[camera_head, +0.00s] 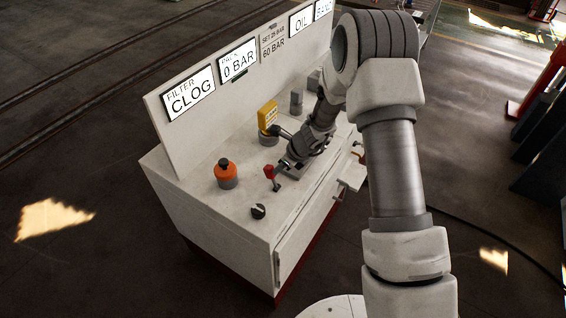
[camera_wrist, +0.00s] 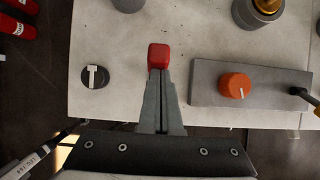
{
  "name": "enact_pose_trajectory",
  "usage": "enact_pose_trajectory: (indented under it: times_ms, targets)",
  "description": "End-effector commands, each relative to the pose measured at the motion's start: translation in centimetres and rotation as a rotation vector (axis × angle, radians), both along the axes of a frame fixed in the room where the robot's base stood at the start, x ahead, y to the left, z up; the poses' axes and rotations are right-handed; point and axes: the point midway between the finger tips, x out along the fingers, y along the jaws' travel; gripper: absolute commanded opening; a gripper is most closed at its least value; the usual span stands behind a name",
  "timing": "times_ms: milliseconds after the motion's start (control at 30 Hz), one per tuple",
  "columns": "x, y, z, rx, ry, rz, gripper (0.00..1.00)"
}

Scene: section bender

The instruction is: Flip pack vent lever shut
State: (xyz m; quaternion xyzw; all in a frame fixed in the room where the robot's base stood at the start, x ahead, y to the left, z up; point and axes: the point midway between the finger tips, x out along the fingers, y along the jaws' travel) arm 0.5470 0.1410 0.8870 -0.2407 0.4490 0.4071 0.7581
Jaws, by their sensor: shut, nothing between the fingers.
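The lever with a red knob (camera_head: 269,171) stands on the light console top. In the wrist view the red knob (camera_wrist: 158,56) shows directly beyond my fingertips, in line with them. I cannot tell whether the tips touch it. My gripper (camera_head: 283,166) is shut and empty, low over the panel just right of the lever. In the wrist view my gripper (camera_wrist: 159,75) shows its two fingers together, covering the lever's base. No label names the lever, and its tilt is hard to judge.
A black selector knob (camera_head: 258,211) is near the front edge. An orange-topped control (camera_head: 225,174) and a yellow tagged part (camera_head: 267,115) stand behind. The wrist view shows an orange knob (camera_wrist: 235,85) on a grey plate (camera_wrist: 280,92) to the right. The upright display panel (camera_head: 213,97) bounds the back.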

Motion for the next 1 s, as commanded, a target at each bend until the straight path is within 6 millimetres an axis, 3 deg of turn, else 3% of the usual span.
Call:
enact_pose_trajectory:
  times_ms: [1000]
  targets:
    - [1.1,1.8,0.2,0.008,-0.007,0.003,0.0]
